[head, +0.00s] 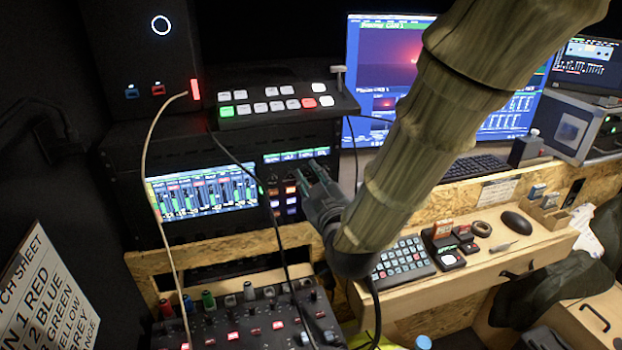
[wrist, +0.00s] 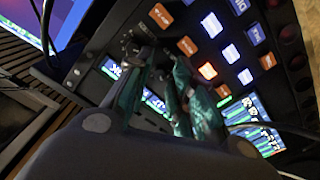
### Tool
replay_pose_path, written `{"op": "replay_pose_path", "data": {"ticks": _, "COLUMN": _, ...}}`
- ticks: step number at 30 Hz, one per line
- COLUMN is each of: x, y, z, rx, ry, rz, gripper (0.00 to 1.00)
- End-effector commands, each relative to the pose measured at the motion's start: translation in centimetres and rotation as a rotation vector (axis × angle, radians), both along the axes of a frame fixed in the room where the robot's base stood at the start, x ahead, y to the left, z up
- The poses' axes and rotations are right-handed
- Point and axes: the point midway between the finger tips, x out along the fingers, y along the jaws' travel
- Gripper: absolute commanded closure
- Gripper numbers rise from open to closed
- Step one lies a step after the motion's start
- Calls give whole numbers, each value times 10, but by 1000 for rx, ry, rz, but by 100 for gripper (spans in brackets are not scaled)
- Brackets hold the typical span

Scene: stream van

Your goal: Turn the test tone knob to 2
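My gripper (wrist: 165,60) reaches toward the rack panel in the wrist view. Its two dark green fingers are apart with a narrow gap, and I make out nothing held between them. In the head view my gripper (head: 312,180) is at the rack's right part, beside the lit buttons. A small dark knob (wrist: 145,29) shows near the left fingertip in the wrist view. I cannot read its label or pointer, so I cannot tell whether it is the test tone knob. The fingers hide part of the panel, and contact cannot be told.
Lit orange and blue buttons (wrist: 208,70) are close to the fingers. A switcher panel (head: 275,103) stands above the rack. A mixer (head: 250,325) with cables is below. A keypad (head: 403,259) sits on the desk at right. A thin cable hangs across the rack front.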

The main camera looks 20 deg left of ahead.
Motion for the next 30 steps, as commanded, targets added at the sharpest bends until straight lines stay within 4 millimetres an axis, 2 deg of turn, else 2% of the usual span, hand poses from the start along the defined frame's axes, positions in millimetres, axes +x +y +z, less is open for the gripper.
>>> {"op": "replay_pose_path", "data": {"ticks": 7, "x": -2, "y": -1, "z": 0, "rx": 0, "ry": 0, "rz": 1, "gripper": 77}}
{"op": "replay_pose_path", "data": {"ticks": 11, "x": -10, "y": -6, "z": 0, "rx": 0, "ry": 0, "rz": 1, "gripper": 77}}
{"op": "replay_pose_path", "data": {"ticks": 24, "x": -74, "y": -49, "z": 0, "rx": 0, "ry": 0, "rz": 1, "gripper": 77}}
{"op": "replay_pose_path", "data": {"ticks": 30, "x": -93, "y": -62, "z": 0, "rx": 1, "ry": 1, "rz": 0, "gripper": 77}}
